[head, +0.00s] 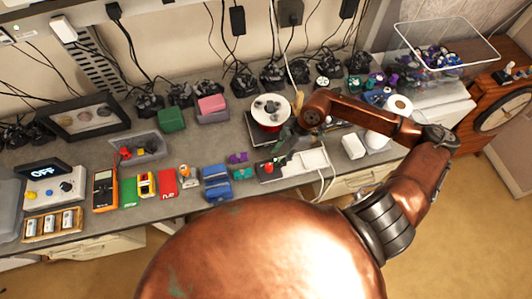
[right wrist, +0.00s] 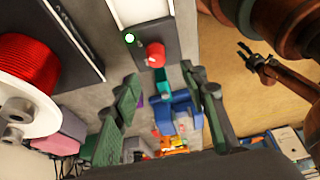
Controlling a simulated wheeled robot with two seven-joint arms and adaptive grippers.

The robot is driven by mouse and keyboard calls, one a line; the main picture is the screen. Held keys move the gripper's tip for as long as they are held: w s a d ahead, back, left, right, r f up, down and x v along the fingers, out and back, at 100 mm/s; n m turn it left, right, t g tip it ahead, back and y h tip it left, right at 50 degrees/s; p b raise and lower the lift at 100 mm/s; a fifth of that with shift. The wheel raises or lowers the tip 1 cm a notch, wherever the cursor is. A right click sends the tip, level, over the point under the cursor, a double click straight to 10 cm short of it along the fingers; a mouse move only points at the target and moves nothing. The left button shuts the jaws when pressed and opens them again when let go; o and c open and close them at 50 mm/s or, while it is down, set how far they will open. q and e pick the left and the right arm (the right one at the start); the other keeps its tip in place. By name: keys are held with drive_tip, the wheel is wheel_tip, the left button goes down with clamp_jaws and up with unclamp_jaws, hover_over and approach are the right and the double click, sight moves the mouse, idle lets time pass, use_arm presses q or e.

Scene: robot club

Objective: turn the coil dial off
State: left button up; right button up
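A red dial (right wrist: 156,55) sits on the dark end panel of a white-topped unit (right wrist: 140,12), beside a lit green light (right wrist: 129,38). In the head view the red dial (head: 268,167) is at the near left end of the white unit (head: 306,162). My right gripper (head: 277,152) is just over that end. In the right wrist view my right gripper (right wrist: 160,76) has its green fingers wide apart, with the dial beyond and between their tips; nothing is held. My left gripper (right wrist: 247,54) shows in the right wrist view, apart from the bench, jaws open and empty.
A white spool with red wire (head: 270,107) stands close behind the right gripper. Blue bins (head: 216,184) lie left of the unit. A control box with an "OFF" display (head: 42,172) and blue knob stands far left. Game controllers line the wall.

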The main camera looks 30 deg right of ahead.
sight(269, 166)
drive_tip(key=x, duration=0.4)
drive_tip(key=shift+w+a+f+p, duration=0.1)
drive_tip(key=shift+w+f+p, duration=0.1)
drive_tip(key=shift+f+p, duration=0.2)
drive_tip(key=shift+x, duration=1.05)
drive_tip(key=shift+w+f, duration=0.15)
drive_tip(key=shift+f, duration=0.15)
drive_tip(key=shift+a+f, duration=0.1)
drive_tip(key=shift+f, duration=0.05)
drive_tip(key=c, duration=0.7)
use_arm(q)
drive_tip(key=shift+s+a+r, duration=0.1)
drive_tip(key=shift+s+r, duration=0.15)
drive_tip(key=shift+s, duration=0.3)
drive_tip(key=shift+s+a+r, duration=0.1)
drive_tip(key=shift+s+r, duration=0.1)
drive_tip(key=shift+s, duration=0.3)
use_arm(e)
clamp_jaws()
